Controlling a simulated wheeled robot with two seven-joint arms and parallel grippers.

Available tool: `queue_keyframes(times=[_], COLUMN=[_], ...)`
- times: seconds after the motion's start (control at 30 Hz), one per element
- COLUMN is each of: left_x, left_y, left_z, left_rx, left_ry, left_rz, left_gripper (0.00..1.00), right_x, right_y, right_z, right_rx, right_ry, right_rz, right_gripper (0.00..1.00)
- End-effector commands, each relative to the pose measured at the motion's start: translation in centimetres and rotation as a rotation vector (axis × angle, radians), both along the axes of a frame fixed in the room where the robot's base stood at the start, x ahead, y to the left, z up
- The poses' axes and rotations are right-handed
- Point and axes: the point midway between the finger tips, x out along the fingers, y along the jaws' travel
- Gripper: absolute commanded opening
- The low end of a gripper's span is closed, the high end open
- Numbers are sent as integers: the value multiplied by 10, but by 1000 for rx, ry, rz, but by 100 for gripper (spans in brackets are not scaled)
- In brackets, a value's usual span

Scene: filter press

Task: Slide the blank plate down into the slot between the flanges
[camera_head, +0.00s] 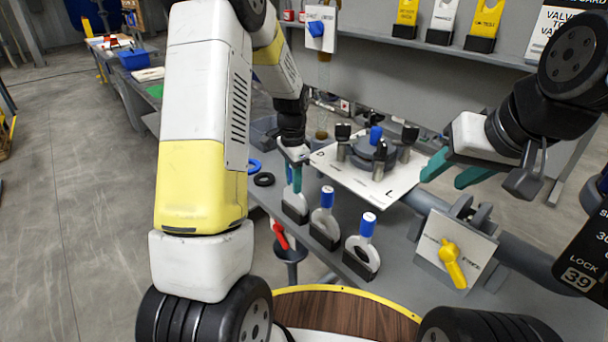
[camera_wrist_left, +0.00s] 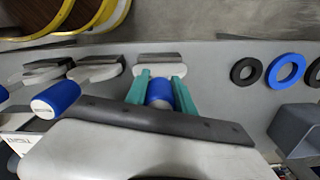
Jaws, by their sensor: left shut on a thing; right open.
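My left gripper (camera_head: 294,180) reaches down from the upper left, its teal fingers shut on the blue handle of a plate (camera_head: 294,200). In the left wrist view the fingers (camera_wrist_left: 160,92) clasp the blue handle (camera_wrist_left: 159,94) from both sides. The plate stands in a black holder on the bench; how far it sits in the holder cannot be told, and fingers hide part of it. I take it for the blank plate. Dark upright flanges (camera_head: 478,216) show behind the panel with the yellow lever, to the right. My right gripper (camera_head: 450,173) is open and empty above the bench's right side.
Two more blue-handled plates (camera_head: 324,222) (camera_head: 361,250) stand in holders to the right. A white board (camera_head: 345,180) carries a round fixture with dark-capped posts. Black and blue rings (camera_head: 263,179) lie left of the gripper. A yellow lever (camera_head: 453,265) sticks out in front.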

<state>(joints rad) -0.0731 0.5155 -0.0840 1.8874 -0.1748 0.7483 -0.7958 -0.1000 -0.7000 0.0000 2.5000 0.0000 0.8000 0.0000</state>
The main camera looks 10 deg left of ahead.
Motion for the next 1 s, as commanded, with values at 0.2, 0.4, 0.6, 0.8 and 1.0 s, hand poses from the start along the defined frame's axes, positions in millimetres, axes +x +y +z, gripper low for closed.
queue_keyframes(times=[0.2,0.4,0.6,0.8,1.0], left_x=[2,1,1,1,1], left_y=[0,0,0,0,0], left_z=[40,77,102,118,132], left_rx=[-1,-1,0,0,0], left_ry=[-7,-4,-3,-3,-3], left_rz=[0,0,0,0,0], left_gripper=[0,0,0,0,0], right_x=[0,0,0,0,0], right_y=[0,0,0,0,0], right_z=[0,0,0,0,0], right_rx=[0,0,0,0,0], right_ry=[0,0,0,0,0], right_rz=[0,0,0,0,0], right_gripper=[45,45,45,45,45])
